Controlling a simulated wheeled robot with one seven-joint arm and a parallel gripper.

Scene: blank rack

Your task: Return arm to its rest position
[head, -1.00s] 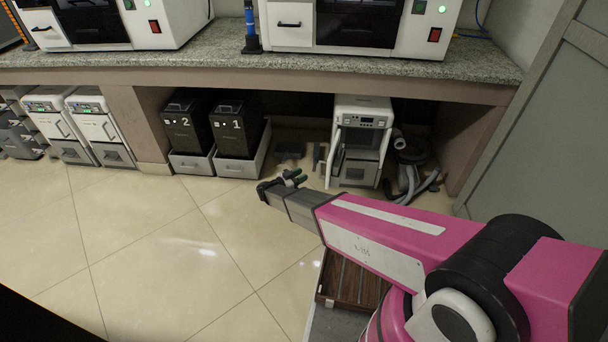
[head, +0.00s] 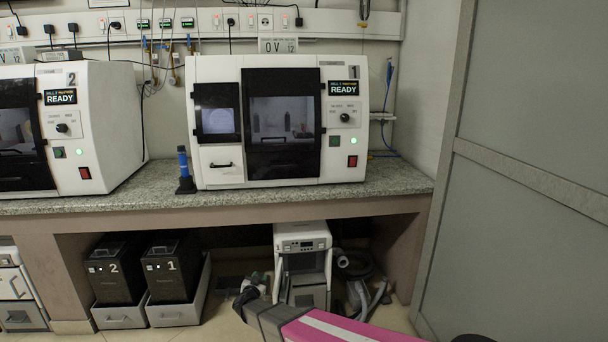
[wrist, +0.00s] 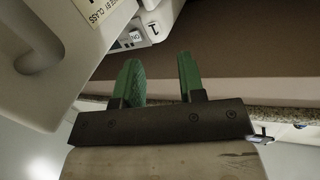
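My pink arm (head: 330,327) reaches in from the bottom edge of the head view. My gripper (head: 254,281) is at its far end, low in front of the counter. In the picture it lies just left of the small white machine under the counter, overlapping its edge. In the wrist view, the two green fingers of my gripper (wrist: 160,72) stand apart with nothing between them. The gripper is open and empty.
A white machine (head: 306,240) and grey hoses (head: 362,285) stand under the counter. Two black boxes (head: 118,273) sit in trays to the left. Large white machine 1 (head: 222,172) stands on the granite counter (head: 390,186). A grey panel (head: 535,240) closes the right side.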

